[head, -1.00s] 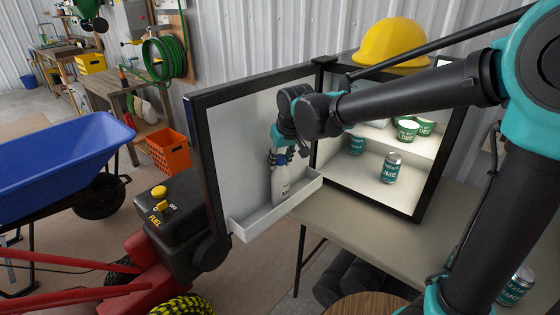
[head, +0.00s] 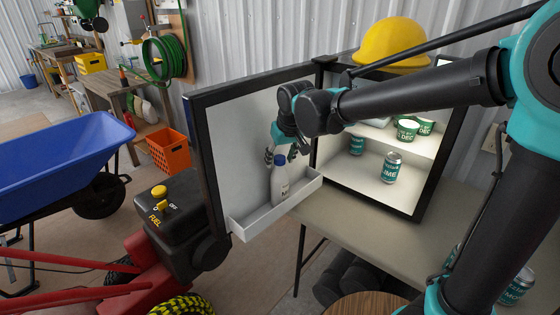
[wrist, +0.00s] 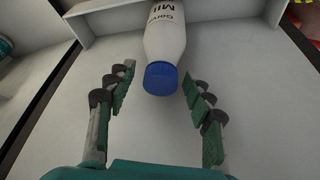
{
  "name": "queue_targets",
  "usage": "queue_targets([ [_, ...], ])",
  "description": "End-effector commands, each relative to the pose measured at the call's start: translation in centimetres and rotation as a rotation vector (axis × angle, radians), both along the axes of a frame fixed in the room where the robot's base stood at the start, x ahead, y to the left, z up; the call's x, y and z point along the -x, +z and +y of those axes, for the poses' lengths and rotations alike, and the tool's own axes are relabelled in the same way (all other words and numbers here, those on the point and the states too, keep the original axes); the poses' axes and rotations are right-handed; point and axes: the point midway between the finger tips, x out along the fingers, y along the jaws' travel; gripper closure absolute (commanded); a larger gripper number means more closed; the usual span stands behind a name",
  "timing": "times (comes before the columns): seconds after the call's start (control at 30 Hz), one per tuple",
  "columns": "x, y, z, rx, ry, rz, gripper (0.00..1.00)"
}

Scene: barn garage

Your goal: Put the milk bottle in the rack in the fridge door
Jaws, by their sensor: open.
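The milk bottle (head: 280,181), white with a blue cap, stands in the white rack (head: 250,224) on the inside of the open fridge door (head: 235,125). Its lower part is hidden behind the rack's front wall. My gripper (head: 283,153) is open at the bottle's top, its fingers apart on either side. In the wrist view the bottle (wrist: 165,42) shows cap towards me, between and just beyond the open fingertips of my gripper (wrist: 157,83). Neither finger appears to touch it.
The lit fridge holds a can (head: 391,167), another can (head: 357,145) and tubs (head: 408,130). A yellow hard hat (head: 393,44) sits on top. A red machine with a black fuel tank (head: 172,215) stands left of the door.

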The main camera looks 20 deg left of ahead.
Motion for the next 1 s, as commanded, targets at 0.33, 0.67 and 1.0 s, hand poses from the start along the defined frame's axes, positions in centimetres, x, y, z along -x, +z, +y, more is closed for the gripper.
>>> queue_targets([
  [0.33,2.1,6.4,-1.8,0.0,0.001,0.0,0.48],
  [0.67,3.2,9.9,-2.7,0.0,0.0,0.0,0.48],
  [1.0,2.4,9.1,-4.7,0.0,-0.032,0.001,0.48],
])
